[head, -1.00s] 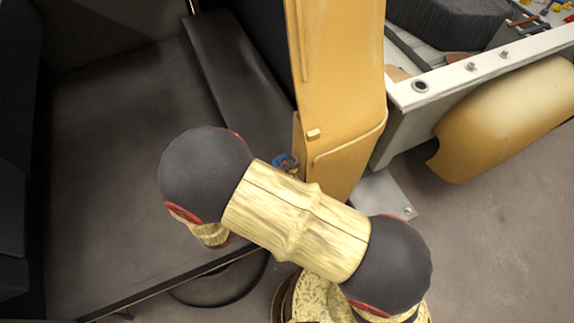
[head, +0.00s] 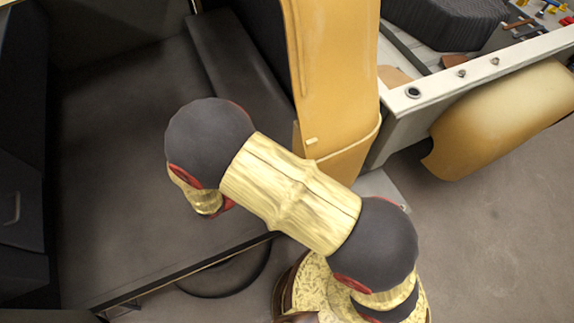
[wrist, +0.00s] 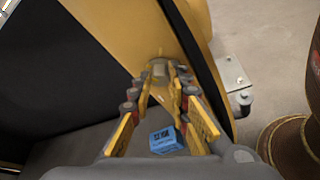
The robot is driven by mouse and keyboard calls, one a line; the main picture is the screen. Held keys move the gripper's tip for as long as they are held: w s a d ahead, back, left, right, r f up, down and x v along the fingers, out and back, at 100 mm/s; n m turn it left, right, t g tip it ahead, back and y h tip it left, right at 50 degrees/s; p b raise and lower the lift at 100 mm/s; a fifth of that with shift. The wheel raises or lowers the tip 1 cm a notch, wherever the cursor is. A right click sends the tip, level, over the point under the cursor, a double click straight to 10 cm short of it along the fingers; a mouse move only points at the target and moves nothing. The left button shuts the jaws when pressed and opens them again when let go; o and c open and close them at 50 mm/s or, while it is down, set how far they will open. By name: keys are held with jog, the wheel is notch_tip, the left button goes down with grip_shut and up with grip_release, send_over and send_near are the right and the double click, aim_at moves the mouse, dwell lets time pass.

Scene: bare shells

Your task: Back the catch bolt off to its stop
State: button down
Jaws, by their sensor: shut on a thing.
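In the wrist view my gripper (wrist: 160,74) reaches toward a tall yellow panel (wrist: 118,38). Its fingers close in on a small grey piece (wrist: 158,67) at the panel's lower end, which looks like the catch bolt; its shape and travel are hard to make out. In the head view the yellow panel (head: 335,75) stands upright past my arm, with a small yellow tab (head: 311,141) on its face. My arm hides the gripper and the bolt there.
To the right are a white-edged bench (head: 440,85) and a rounded yellow shell (head: 500,118). A small metal plate with a post (wrist: 238,80) is right of my gripper. Grey floor (head: 480,230) is clear at lower right.

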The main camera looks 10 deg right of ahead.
jog(key=n+g+p, duration=0.1)
jog(key=n, duration=0.1)
jog(key=n+g+h+p, duration=0.1)
jog(key=n+g+p, duration=0.1)
jog(key=n, duration=0.1)
jog(key=n+g+p, duration=0.1)
jog(key=n+g, duration=0.1)
jog(key=n, duration=0.1)
jog(key=shift+w+a+h, duration=0.15)
jog(key=shift+w+h, duration=0.15)
jog(key=shift+w, duration=0.05)
dwell(0.5)
jog(key=c, duration=1.7)
grip_release()
jog(key=shift+c, duration=0.2)
jog(key=shift+o, duration=0.3)
jog(key=w+v, duration=0.1)
jog(key=v, duration=1.1)
jog(key=shift+s, duration=0.25)
jog(key=shift+f, duration=0.1)
